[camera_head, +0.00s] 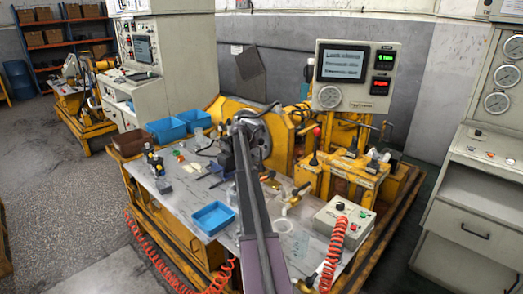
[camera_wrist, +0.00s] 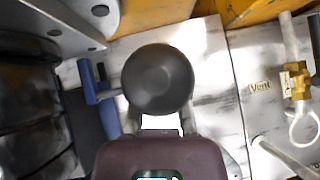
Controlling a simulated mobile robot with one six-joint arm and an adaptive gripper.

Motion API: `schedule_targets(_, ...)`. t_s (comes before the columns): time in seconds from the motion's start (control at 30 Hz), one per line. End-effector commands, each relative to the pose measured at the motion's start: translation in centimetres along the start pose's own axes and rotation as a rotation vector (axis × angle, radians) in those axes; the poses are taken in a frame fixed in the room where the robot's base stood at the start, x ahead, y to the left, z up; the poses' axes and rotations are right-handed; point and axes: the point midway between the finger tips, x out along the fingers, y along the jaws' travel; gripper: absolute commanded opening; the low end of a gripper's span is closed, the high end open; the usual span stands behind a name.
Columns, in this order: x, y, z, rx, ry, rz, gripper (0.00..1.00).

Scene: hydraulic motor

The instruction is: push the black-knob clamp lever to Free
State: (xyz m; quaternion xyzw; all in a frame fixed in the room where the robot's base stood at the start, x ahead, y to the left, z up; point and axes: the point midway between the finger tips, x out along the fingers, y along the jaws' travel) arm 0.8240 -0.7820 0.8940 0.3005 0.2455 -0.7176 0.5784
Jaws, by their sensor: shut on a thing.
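The black knob (camera_wrist: 157,78) of the clamp lever fills the middle of the wrist view as a large round ball. My gripper (camera_wrist: 160,122) comes up from the lower edge with its fingers at the knob's near side, and it is shut on the knob. The fingertips and the lever's shaft are mostly hidden behind the knob and the gripper body. No Free mark can be read. In the head view my arm reaches up across the bench to the round grey motor (camera_head: 261,140), and the knob and the fingers cannot be made out there.
A blue-handled tool (camera_wrist: 100,92) lies left of the knob. A brass valve (camera_wrist: 297,82) and a "Vent" label (camera_wrist: 261,86) are at the right. On the bench (camera_head: 182,208) are blue bins (camera_head: 166,131), a blue tray (camera_head: 212,217) and a control box (camera_head: 344,222). A yellow lever stand (camera_head: 340,178) is right of the motor.

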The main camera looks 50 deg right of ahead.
Motion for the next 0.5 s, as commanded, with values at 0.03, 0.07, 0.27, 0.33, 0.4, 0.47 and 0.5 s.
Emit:
schedule_targets(0.03, 0.06, 0.37, 0.36, -0.002, -0.01, 0.007, 0.0)
schedule_targets(0.07, 0.08, 0.37, 0.4, -0.002, -0.011, 0.007, 0.26)
schedule_targets(0.27, 0.16, 0.2, 0.42, 0.0, -0.009, 0.004, 0.55)
schedule_targets(0.33, 0.18, 0.15, 0.41, 0.0, -0.008, 0.003, 0.55)
schedule_targets(0.4, 0.2, 0.1, 0.41, 0.001, -0.007, 0.002, 0.55)
schedule_targets(0.47, 0.21, 0.07, 0.41, 0.001, -0.007, 0.002, 0.55)
schedule_targets(0.5, 0.21, 0.05, 0.4, 0.001, -0.007, 0.001, 0.55)
